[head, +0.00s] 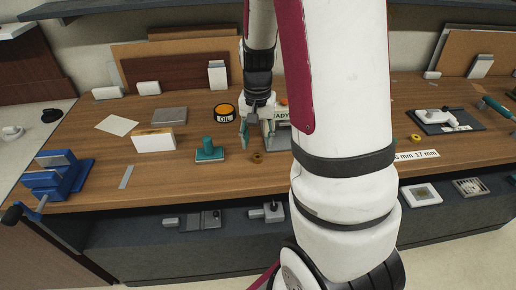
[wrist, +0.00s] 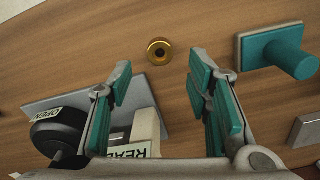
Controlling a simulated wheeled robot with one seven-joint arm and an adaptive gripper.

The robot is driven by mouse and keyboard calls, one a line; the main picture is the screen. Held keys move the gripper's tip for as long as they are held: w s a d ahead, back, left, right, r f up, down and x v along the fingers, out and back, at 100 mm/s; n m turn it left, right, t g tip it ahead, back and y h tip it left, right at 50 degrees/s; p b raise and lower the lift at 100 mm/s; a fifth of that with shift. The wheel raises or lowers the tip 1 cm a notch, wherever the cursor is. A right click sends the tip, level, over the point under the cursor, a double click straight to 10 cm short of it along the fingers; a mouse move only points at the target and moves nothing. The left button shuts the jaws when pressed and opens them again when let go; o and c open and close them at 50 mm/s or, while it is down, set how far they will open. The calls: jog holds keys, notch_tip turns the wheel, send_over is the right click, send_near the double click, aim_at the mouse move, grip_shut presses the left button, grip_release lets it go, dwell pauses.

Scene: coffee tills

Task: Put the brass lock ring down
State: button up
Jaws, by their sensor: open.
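A small brass ring (head: 257,157) lies flat on the wooden bench in the head view, just in front of my gripper (head: 257,137). In the wrist view the brass ring (wrist: 160,51) lies on the wood just beyond my open fingertips (wrist: 160,70), roughly centred between them. The fingers are spread wide and nothing is between the pads. I see no contact between the ring and either finger. A second small brass-coloured ring (head: 415,138) lies on the bench farther right.
A teal block with a round handle (head: 209,152) stands left of the ring. A READY sign (head: 282,115) is beside my gripper, partly hidden by my arm. An OIL tin (head: 224,112) and a blue vise (head: 55,175) are to the left. Bare wood surrounds the ring.

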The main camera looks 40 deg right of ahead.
jog(key=s+a+r+n+t, duration=0.1)
jog(key=s+a+r+n, duration=0.15)
jog(key=a+r, duration=0.4)
jog(key=s+a+r+n+t, duration=0.1)
jog(key=s+a+r+n, duration=0.2)
jog(key=r, duration=0.6)
jog(key=s+a+r+n+t, duration=0.2)
jog(key=s+a+r+n, duration=0.1)
jog(key=s+a, duration=0.5)
jog(key=shift+s+r+n, duration=0.35)
jog(key=shift+s+n, duration=0.4)
jog(key=shift+s, duration=0.35)
